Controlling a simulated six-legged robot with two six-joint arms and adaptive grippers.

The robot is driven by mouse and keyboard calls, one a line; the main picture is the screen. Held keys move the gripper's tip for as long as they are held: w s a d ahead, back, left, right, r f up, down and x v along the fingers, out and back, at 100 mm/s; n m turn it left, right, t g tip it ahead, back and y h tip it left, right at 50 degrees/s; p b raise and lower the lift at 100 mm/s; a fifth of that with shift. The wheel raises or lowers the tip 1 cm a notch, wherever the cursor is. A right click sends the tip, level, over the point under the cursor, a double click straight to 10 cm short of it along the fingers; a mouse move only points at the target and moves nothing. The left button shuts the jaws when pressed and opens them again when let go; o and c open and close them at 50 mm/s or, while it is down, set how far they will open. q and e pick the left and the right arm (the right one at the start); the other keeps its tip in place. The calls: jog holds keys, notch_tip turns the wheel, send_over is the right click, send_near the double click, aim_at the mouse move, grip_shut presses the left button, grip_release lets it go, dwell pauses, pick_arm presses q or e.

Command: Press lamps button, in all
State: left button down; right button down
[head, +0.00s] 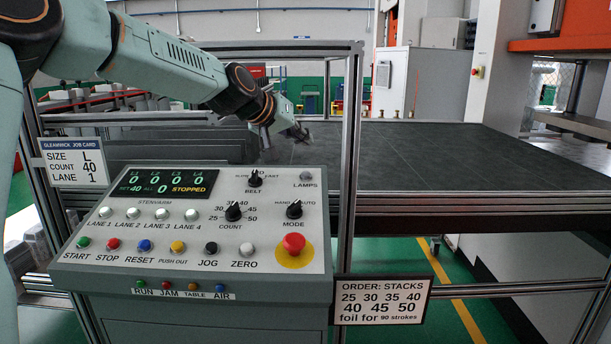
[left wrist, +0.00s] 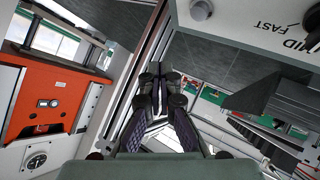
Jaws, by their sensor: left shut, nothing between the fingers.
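The lamps button (head: 306,175) is a small round grey button at the top right of the sloped control panel (head: 190,262), above its LAMPS label. A pale round button (left wrist: 200,9), apparently the same one, shows at the top of the left wrist view, near the FAST lettering. My left gripper (head: 303,134) is above and behind the panel's top edge in the head view, apart from the button. In the left wrist view its dark fingers (left wrist: 160,78) are together and empty. My right gripper is not in view.
The panel also has the BELT knob (head: 255,178), MODE knob (head: 294,209), COUNT knob (head: 233,211) and red emergency button (head: 294,243). Its display (head: 165,183) reads STOPPED. A metal frame post (head: 349,150) stands right of the panel, before a dark belt table (head: 450,150).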

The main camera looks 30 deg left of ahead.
aim_at(306, 174)
pick_arm(q)
jog(key=f+b, duration=0.1)
jog(key=f, duration=0.1)
jog(key=w+f+b, duration=0.1)
jog(key=shift+a+b, duration=0.25)
jog(key=shift+b, duration=0.1)
jog(key=shift+f+b, duration=0.95)
jog(key=shift+b, duration=0.15)
jog(key=shift+w+a+f+b, duration=0.3)
jog(key=shift+w+f+b, duration=0.2)
jog(key=shift+f, duration=0.2)
jog(key=shift+s+d+r, duration=0.1)
jog(key=shift+s+r, duration=0.1)
jog(key=shift+s, duration=0.05)
jog(key=shift+w+f, duration=0.15)
jog(key=shift+f, duration=0.15)
